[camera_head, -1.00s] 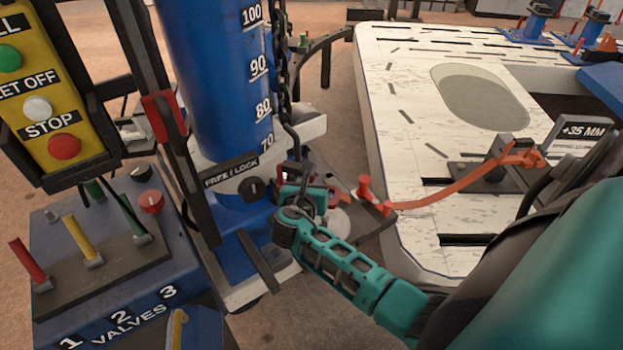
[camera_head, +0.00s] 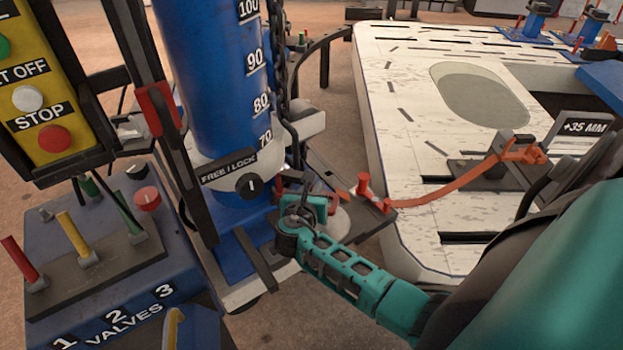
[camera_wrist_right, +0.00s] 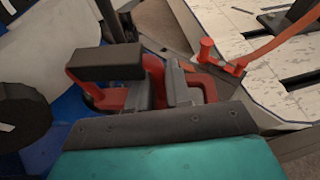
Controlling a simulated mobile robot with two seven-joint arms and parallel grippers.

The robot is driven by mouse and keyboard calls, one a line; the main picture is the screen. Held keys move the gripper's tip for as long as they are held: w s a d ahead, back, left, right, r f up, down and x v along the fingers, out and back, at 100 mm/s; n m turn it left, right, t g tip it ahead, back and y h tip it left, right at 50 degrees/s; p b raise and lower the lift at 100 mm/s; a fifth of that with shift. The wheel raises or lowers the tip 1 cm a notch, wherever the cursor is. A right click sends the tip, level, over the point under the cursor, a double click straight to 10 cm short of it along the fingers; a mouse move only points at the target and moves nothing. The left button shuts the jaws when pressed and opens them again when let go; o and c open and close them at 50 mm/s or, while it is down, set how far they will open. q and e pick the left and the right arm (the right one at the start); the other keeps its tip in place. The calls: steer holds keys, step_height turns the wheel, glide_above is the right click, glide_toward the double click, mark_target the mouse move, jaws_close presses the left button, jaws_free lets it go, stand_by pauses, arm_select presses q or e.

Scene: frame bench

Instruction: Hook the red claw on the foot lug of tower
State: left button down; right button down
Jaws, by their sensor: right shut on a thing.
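The tower (camera_head: 205,90) is a blue column with a number scale, standing upright on a blue and white foot. My right gripper (camera_head: 308,205), at the end of a teal arm, is low beside the foot, right of the FREE / LOCK knob (camera_head: 249,186). In the right wrist view, its jaws (camera_wrist_right: 150,85) are shut on a red piece, which appears to be the red claw (camera_wrist_right: 155,70); the fingers hide much of it. I cannot make out the foot lug or whether the claw touches it. My left gripper is not in view.
A dark chain (camera_head: 283,75) hangs along the tower. A white slotted table (camera_head: 400,150) stands to the right, with an orange strap (camera_head: 450,190) running to red posts (camera_head: 364,186) near the gripper. A valve box (camera_head: 100,290) and yellow button panel (camera_head: 45,115) stand left.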

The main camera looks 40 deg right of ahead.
steer(key=shift+w+f+b, duration=0.1)
steer(key=shift+f+b, duration=0.75)
steer(key=shift+f, duration=0.5)
steer(key=shift+f+b, duration=0.8)
steer(key=shift+f, duration=0.35)
steer(key=shift+f+b, duration=0.4)
steer(key=shift+f, duration=0.2)
